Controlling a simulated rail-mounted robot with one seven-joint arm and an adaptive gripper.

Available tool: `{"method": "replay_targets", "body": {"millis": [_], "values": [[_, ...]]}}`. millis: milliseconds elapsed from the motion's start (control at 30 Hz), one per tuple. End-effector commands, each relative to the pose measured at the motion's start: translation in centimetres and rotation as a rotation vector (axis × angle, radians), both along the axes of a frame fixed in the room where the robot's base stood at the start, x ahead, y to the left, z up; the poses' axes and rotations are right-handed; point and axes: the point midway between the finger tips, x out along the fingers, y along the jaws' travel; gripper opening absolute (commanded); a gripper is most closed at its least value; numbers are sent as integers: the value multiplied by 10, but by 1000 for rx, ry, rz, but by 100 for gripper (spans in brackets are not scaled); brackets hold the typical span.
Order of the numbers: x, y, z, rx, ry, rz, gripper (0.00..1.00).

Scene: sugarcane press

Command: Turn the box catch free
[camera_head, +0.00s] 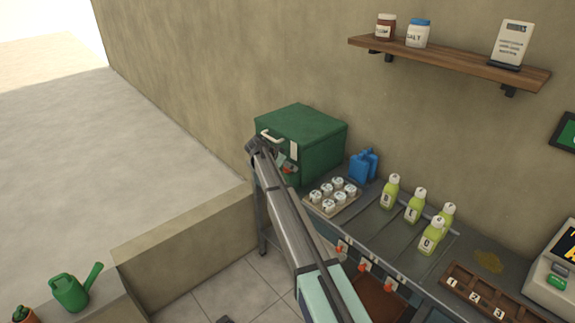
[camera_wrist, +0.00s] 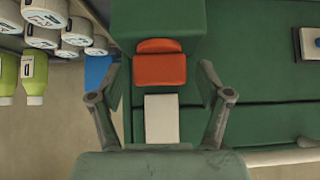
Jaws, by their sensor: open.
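The green box (camera_head: 305,125) stands at the back left end of the counter, its lid down. A red catch (camera_head: 288,170) shows low on its front in the head view, partly hidden by my arm. In the wrist view the red catch (camera_wrist: 160,66) sits on a green block, with a pale plate (camera_wrist: 161,118) below it in the picture. My gripper (camera_wrist: 157,82) is open, one finger on each side of the catch. I see gaps between the fingers and the red part; whether they touch the green block I cannot tell.
A tray of white-lidded jars (camera_head: 333,192) and a blue container (camera_head: 363,166) stand right of the box. Several yellow-green bottles (camera_head: 414,206) stand farther along. A shelf (camera_head: 450,64) hangs above. Open floor lies left.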

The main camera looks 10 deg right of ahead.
Motion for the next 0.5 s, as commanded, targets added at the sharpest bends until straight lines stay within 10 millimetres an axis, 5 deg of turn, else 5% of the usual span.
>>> {"method": "replay_targets", "body": {"millis": [100,267,500], "values": [[0,0,0,0,0,0,70],[0,0,0,0,0,0,17],[0,0,0,1,1,4,17]]}}
